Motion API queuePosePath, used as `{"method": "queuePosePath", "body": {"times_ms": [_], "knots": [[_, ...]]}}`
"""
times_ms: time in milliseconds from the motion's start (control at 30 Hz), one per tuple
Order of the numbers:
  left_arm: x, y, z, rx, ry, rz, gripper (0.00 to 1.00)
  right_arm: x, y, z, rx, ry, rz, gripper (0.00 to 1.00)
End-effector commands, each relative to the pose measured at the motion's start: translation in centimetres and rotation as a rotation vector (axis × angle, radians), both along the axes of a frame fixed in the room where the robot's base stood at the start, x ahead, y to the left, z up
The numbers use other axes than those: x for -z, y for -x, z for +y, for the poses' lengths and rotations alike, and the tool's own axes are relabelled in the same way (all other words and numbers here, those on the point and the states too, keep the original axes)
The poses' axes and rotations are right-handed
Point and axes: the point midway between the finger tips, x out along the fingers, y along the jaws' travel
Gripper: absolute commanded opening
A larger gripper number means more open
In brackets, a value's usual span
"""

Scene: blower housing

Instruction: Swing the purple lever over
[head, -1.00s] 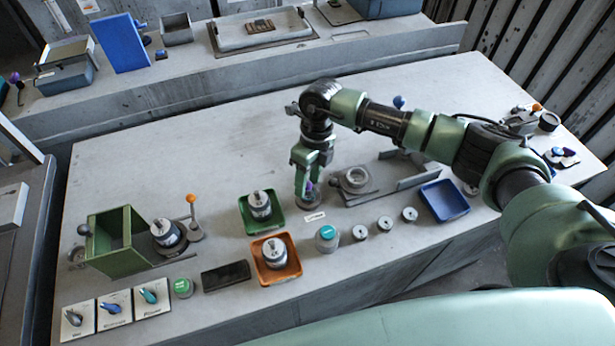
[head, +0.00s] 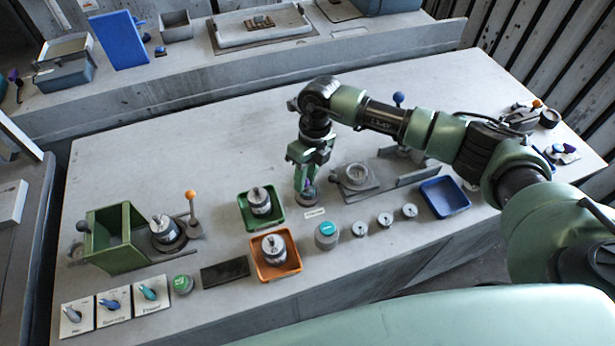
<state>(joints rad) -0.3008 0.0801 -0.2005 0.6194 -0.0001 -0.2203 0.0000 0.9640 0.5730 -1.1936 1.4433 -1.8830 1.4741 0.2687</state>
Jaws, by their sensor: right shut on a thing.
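The purple lever (head: 309,187) stands on a small round grey base (head: 307,200) near the middle of the bench, behind a small white label. My right gripper (head: 307,184) points down over it and is shut on the lever. The fingers hide much of the lever, so its exact angle is hard to tell. My left gripper is not in view.
A green tray (head: 241,213) and an orange tray (head: 259,269), each holding a metal part, lie to the left. A grey fixture (head: 375,187) and a blue tray (head: 444,206) lie to the right. Small cylinders stand in front. The left rear bench top is clear.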

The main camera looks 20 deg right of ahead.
Motion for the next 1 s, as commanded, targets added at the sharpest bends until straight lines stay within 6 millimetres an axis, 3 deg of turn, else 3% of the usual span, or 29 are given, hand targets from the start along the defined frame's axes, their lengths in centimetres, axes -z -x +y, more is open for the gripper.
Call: {"method": "queuePosePath", "body": {"times_ms": [1000], "knots": [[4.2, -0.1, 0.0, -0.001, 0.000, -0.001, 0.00, 0.0, -2.6, 4.4, 0.935, -0.011, -0.006, 0.00]]}}
